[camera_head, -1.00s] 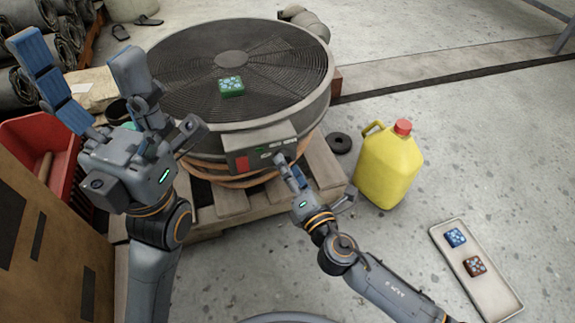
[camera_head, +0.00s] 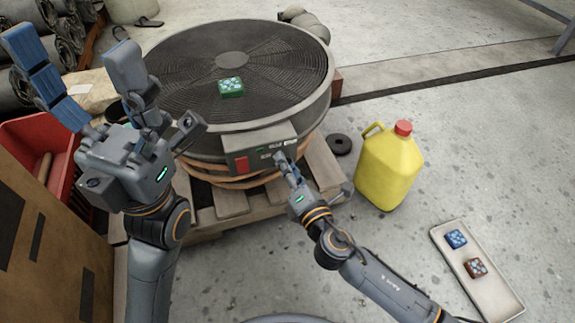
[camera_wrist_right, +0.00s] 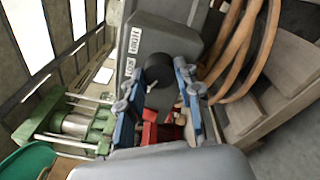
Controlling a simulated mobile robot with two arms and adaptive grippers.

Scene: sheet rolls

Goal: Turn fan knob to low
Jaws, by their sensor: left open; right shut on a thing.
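The large round fan (camera_head: 175,65) lies flat with its dark grille up. Its grey control box (camera_head: 257,140) is on the near side and has a red switch (camera_head: 241,163). In the right wrist view the dark round knob (camera_wrist_right: 158,76) sits on the control box (camera_wrist_right: 165,38). My right gripper (camera_head: 283,161) is at the front of the box, shut on the knob, with blue fingers on both sides of it in the wrist view (camera_wrist_right: 160,82). In the head view the fingers hide the knob, and its setting cannot be read. My left gripper (camera_head: 72,50) is open, empty and raised at the left.
A green box (camera_head: 230,87) lies on the grille. The fan stands on a wooden pallet (camera_head: 232,204). A yellow canister (camera_head: 388,168) and a tray (camera_head: 491,292) with two small boxes are at the right. A red crate (camera_head: 35,130) is at the left. Floor is clear in front.

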